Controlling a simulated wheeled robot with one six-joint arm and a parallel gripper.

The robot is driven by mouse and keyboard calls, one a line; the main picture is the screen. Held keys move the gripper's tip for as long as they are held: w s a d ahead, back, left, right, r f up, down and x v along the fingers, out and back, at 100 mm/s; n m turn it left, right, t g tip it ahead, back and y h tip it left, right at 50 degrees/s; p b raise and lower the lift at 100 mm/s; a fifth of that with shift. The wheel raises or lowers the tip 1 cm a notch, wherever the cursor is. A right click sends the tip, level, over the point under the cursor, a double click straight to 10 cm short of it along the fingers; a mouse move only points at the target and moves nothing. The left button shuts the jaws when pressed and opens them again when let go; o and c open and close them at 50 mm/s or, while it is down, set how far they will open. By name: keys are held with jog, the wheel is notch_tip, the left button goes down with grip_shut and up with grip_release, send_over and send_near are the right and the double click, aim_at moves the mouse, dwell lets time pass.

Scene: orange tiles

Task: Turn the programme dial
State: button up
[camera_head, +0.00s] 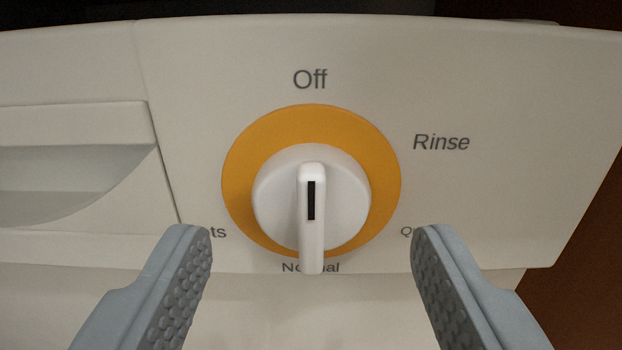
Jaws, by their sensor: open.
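The programme dial (275,205) is a round white knob with a raised grip bar and a black line on the bar. It sits in a yellow-orange ring (240,175) on a white panel. The bar stands upright in the picture, its lower end over the word "Normal". "Off" is above the ring and "Rinse" at its upper right. My gripper (311,240) is open, with one grey padded finger to the lower left of the dial and one to the lower right. Neither finger appears to touch the dial. The fingers partly hide labels at the lower left and lower right.
The white control panel (510,190) fills most of the view. A recessed handle or drawer front (75,165) is at the left. Dark brown surroundings show beyond the panel's right edge.

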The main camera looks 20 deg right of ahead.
jog(key=shift+x, duration=0.85)
jog(key=c, duration=0.9)
jog(key=shift+c, duration=0.2)
jog(key=shift+m, duration=0.3)
